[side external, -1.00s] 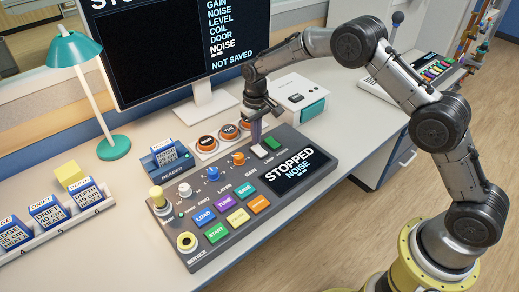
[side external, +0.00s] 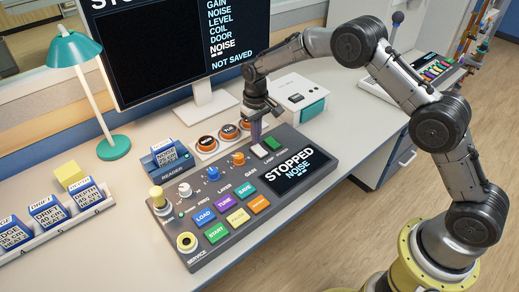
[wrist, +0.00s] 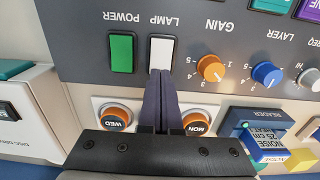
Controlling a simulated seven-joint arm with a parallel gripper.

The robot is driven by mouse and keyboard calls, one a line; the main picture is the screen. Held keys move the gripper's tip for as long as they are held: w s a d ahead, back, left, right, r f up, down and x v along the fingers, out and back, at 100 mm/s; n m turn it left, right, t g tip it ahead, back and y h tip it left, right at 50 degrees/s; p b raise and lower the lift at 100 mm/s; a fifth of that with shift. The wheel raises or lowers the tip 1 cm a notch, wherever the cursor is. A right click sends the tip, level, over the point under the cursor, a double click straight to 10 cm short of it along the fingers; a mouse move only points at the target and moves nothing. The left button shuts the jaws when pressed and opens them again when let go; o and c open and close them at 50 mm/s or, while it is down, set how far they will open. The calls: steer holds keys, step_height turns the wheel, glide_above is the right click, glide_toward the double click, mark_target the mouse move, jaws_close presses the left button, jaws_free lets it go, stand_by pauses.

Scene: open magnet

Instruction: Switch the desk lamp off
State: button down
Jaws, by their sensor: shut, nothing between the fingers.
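The desk lamp (side external: 72,50) has a teal shade and base and stands at the left of the desk in the side view. I cannot tell surely whether it is lit. The white rocker switch labelled LAMP (wrist: 161,52) is at the top edge of the console; it also shows in the side view (side external: 260,151). My gripper (wrist: 161,77) is shut and empty, pointing down. Its dark fingertips are at the near end of the white switch in the wrist view and hide a little of it. I cannot tell whether they touch it.
The green POWER switch (wrist: 121,52) is right beside the LAMP switch. The orange GAIN knob (wrist: 211,68) is on its other side. Round day buttons (wrist: 115,115) lie behind the console (side external: 180,215). The monitor (side external: 170,60) stands behind, a white box (side external: 292,90) beside it.

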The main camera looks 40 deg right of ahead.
mark_target(256, 147)
steer(key=shift+f, duration=0.95)
stand_by(0.7)
steer(key=shift+r, duration=3.55)
